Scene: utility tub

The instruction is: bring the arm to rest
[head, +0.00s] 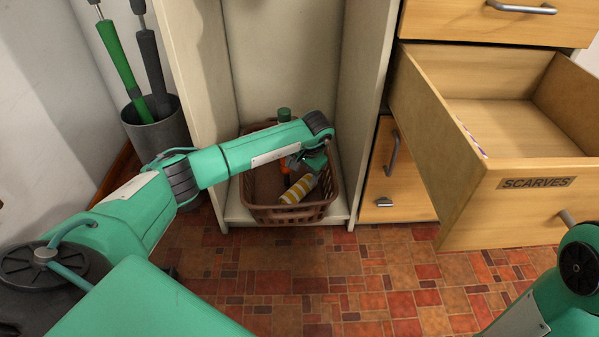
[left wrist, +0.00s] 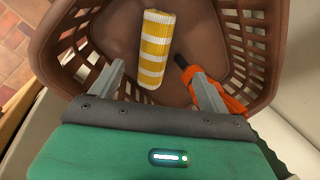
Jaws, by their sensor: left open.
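My left arm reaches from the left into the cabinet opening in the head view. Its left gripper (head: 304,168) is over a brown slatted basket (head: 290,214) on the cabinet floor. In the left wrist view the left gripper (left wrist: 153,87) is open, with its two fingers apart. A yellow-and-white striped roll (left wrist: 155,50) lies in the basket just beyond the fingertips and is not gripped. It also shows in the head view (head: 298,190). My right arm shows at the lower right of the head view; its gripper is out of view.
An orange item (left wrist: 230,102) and a green-topped item (head: 284,114) are in the basket. An open drawer (head: 537,183) marked SCARVES juts out at the right. A grey bin (head: 158,135) with umbrella-like items stands left of the cabinet. The tiled floor (head: 330,280) in front is clear.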

